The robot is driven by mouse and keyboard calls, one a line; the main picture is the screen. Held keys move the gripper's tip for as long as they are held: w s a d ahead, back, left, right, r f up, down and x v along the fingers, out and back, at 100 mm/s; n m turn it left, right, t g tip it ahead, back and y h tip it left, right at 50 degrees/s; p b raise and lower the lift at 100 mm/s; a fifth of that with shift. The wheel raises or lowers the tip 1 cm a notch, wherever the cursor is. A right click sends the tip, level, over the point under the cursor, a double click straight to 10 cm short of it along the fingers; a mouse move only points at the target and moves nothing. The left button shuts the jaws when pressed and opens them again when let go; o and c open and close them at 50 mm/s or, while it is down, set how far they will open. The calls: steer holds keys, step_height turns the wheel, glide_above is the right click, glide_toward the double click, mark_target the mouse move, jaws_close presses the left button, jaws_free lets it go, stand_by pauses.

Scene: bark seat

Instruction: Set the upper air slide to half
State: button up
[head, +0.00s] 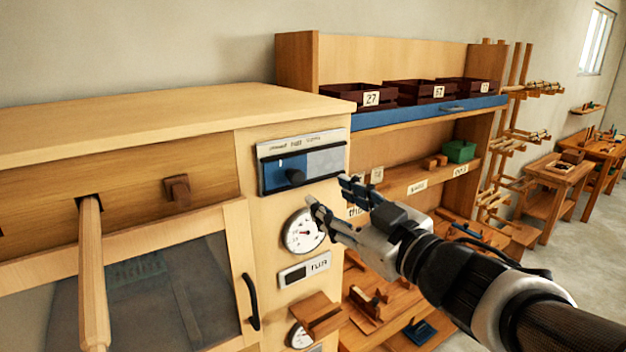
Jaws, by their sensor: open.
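The upper air slide (300,163) is a panel near the top of the wooden cabinet's right-hand front. It has a small label strip above, a blue area on the left and a grey area on the right. The label words are too small to read surely. My gripper (327,189) is open and empty, to the right of the knob and a little below it. Its fingers point left towards the cabinet front, with the fingertips apart from the knob.
Below the slide are a round dial gauge (304,231), a small plate (305,270) and a protruding wooden block (316,313). A wooden bar (92,270) sticks out at left, and a black door handle (251,302) stands nearby. Shelves with dark numbered bins (357,95) are behind my arm.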

mark_target(299, 177)
steer(key=x, duration=1.1)
steer(key=shift+c, duration=0.4)
jaws_close()
steer(key=shift+d, duration=0.1)
